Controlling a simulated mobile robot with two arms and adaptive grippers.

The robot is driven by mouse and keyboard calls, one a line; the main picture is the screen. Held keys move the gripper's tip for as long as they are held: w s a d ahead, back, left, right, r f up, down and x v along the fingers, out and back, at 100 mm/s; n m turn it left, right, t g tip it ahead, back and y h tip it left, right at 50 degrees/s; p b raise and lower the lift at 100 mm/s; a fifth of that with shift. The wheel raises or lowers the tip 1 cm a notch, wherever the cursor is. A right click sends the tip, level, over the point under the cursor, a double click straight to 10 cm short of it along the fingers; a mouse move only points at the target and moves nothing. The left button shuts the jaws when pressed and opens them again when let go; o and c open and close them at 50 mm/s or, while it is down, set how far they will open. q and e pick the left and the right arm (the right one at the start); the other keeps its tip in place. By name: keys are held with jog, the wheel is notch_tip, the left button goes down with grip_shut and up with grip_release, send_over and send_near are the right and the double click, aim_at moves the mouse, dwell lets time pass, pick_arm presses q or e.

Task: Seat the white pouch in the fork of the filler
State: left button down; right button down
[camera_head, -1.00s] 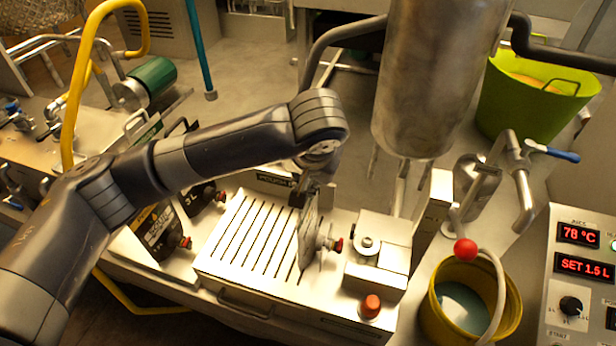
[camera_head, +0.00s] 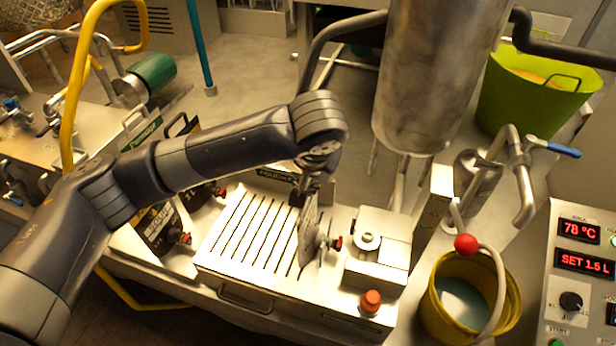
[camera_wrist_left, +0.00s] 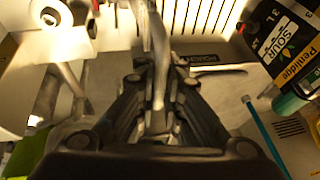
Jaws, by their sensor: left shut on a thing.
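The white pouch (camera_head: 308,232) hangs upright, nearly edge-on, with a red-capped spout (camera_head: 337,243) pointing right. My left gripper (camera_head: 304,192) is shut on its top edge. In the left wrist view the gripper (camera_wrist_left: 160,105) has its fingers closed around the pouch (camera_wrist_left: 158,50), a thin grey strip there. The pouch is at the right end of the slotted rack (camera_head: 245,232). The filler block (camera_head: 380,250), with a round metal knob, stands just right of the spout. I cannot make out the fork clearly or whether the spout touches it. My right gripper is not in view.
Dark labelled pouches (camera_head: 157,228) stand left of the rack. An orange-red button (camera_head: 371,301) is in front of the filler. A steel tank (camera_head: 425,80) hangs behind it. A yellow bucket (camera_head: 436,313) and control panel (camera_head: 580,275) are at right.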

pick_arm(q)
jog(key=c, duration=1.6)
grip_release()
jog(key=shift+c, duration=0.2)
jog(key=shift+r, duration=0.1)
jog(key=v, duration=1.1)
jog(key=shift+s+r, duration=0.2)
jog(key=shift+r, duration=0.1)
